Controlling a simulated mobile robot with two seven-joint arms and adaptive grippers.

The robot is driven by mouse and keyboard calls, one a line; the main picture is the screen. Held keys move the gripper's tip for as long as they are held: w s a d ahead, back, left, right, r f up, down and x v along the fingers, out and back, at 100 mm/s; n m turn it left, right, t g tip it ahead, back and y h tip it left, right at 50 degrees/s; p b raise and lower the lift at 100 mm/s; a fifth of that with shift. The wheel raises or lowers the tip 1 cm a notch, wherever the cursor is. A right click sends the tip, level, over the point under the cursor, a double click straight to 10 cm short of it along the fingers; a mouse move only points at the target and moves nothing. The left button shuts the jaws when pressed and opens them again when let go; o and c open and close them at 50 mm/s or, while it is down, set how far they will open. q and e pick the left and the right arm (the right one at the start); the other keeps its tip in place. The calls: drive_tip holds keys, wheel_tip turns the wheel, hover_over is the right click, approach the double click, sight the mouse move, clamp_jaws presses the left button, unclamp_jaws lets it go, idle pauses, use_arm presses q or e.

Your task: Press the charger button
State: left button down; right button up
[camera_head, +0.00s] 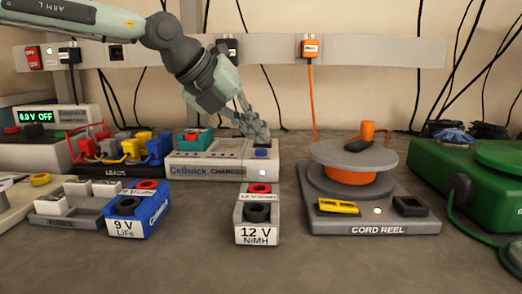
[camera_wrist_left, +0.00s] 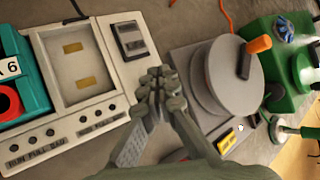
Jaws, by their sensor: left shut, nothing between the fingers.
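The Cellwick charger (camera_head: 210,171) is a pale grey box at the back middle of the bench; it also shows in the wrist view (camera_wrist_left: 60,139). A teal battery (camera_head: 194,139) sits in its left bay; the other bay is bare. A blue button (camera_head: 262,153) is at the charger's right front, above a small white light. My left gripper (camera_head: 258,139) is shut and empty, pointing down just over the charger's right end, close behind the button. Its fingers (camera_wrist_left: 157,84) hide the button in the wrist view. Contact cannot be told. My right gripper is not in view.
A 12 V battery (camera_head: 257,215) and a blue 9 V battery (camera_head: 137,214) stand in front of the charger. The cord reel (camera_head: 340,212) is to the right, the leads rack (camera_head: 105,172) to the left. The front of the bench is clear.

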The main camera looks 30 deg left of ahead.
sight(258, 151)
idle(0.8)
use_arm(q)
drive_tip(key=shift+f+b, duration=0.4)
drive_tip(key=shift+b, duration=0.3)
drive_tip(key=shift+f+b, duration=0.45)
drive_tip(key=shift+b, duration=0.1)
idle(0.4)
drive_tip(key=shift+r, duration=0.1)
drive_tip(key=shift+r+p, duration=0.35)
drive_tip(key=shift+r, duration=0.4)
drive_tip(key=shift+r+p, duration=1.5)
drive_tip(key=shift+r, duration=1)
